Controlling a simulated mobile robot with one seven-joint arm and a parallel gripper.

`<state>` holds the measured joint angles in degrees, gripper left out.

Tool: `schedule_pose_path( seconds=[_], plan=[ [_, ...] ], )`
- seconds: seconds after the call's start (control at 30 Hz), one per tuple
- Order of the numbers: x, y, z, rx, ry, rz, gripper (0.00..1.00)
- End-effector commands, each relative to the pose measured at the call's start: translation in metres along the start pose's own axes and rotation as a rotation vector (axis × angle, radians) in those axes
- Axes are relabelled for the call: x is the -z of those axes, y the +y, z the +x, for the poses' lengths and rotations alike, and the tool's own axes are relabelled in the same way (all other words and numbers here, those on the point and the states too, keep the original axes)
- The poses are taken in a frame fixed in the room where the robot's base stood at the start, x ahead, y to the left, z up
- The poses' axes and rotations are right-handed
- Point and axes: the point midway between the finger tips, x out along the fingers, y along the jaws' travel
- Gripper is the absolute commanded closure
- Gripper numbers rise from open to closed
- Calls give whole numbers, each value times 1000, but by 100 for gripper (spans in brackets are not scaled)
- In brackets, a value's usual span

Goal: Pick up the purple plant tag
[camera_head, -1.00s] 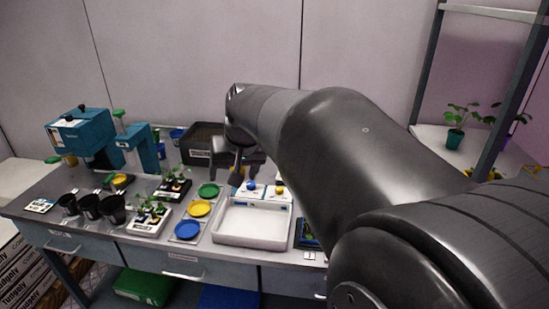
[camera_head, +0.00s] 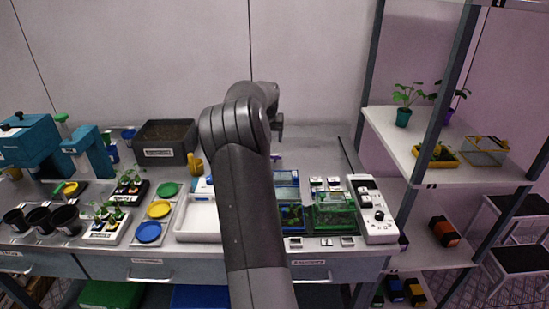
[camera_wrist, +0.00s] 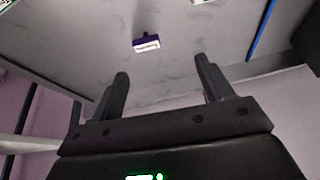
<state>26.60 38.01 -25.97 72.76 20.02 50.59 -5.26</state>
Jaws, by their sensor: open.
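The purple plant tag (camera_wrist: 146,43) lies flat on the grey tabletop in the wrist view, with a white label face along one side. It lies beyond my fingertips, slightly left of the middle between them. In the head view a small bit of purple (camera_head: 277,156) shows on the table just right of my arm, partly hidden by it. My gripper (camera_wrist: 162,68) is open and empty, with both fingers apart and not touching the tag. In the head view my gripper (camera_head: 279,127) is mostly hidden behind my arm, above the back of the table.
A dark soil bin (camera_head: 166,142) stands at the back left of the table (camera_head: 320,150). A metal rack (camera_head: 425,158) with plants stands right. The table's back middle is mostly clear.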

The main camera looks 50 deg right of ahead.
Motion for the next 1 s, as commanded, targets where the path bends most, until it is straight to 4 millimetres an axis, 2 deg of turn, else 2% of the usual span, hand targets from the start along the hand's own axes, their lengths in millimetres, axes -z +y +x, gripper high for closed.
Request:
schedule_pose_path(
  seconds=[0.07,0.2,0.37,0.6,0.87,1.0],
  plan=[
    [7,11,16,-19,0,8,27],
    [13,19,28,-32,2,13,27],
    [13,21,42,-35,1,13,27],
    [12,23,79,-35,0,14,27],
    [10,25,101,-35,0,13,27],
    [7,28,122,-35,-1,14,27]
  ],
)
